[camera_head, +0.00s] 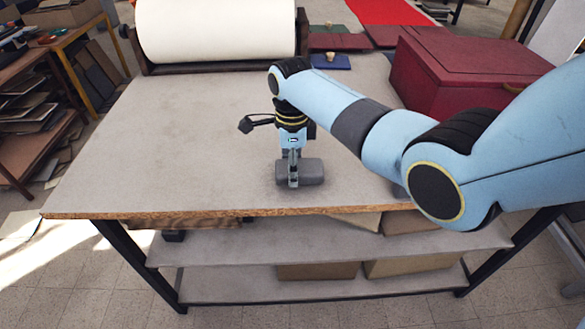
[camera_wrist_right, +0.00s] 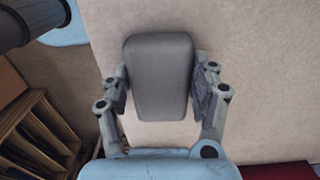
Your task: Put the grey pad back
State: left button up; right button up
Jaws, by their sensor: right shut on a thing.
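The grey pad (camera_head: 313,172) is a rounded block over the front part of the worktable, near the middle of its front edge. My right gripper (camera_head: 293,182) points down and is shut on it. In the right wrist view the grey pad (camera_wrist_right: 160,75) lies between the two fingers of the right gripper (camera_wrist_right: 160,92), one finger on each side. I cannot tell whether the pad touches the tabletop. My left gripper is not in view.
The worktable (camera_head: 170,140) is clear to the left of my right arm. A large white roll (camera_head: 215,30) lies at the back left. A dark red box (camera_head: 465,70) stands at the back right. Beside it is a small blue piece with a knob (camera_head: 330,63). Shelves (camera_head: 330,240) are below.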

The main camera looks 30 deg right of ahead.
jog(key=shift+f, duration=0.6)
jog(key=o, duration=1)
jog(key=shift+o, duration=0.2)
notch_tip(320, 180, up, 12)
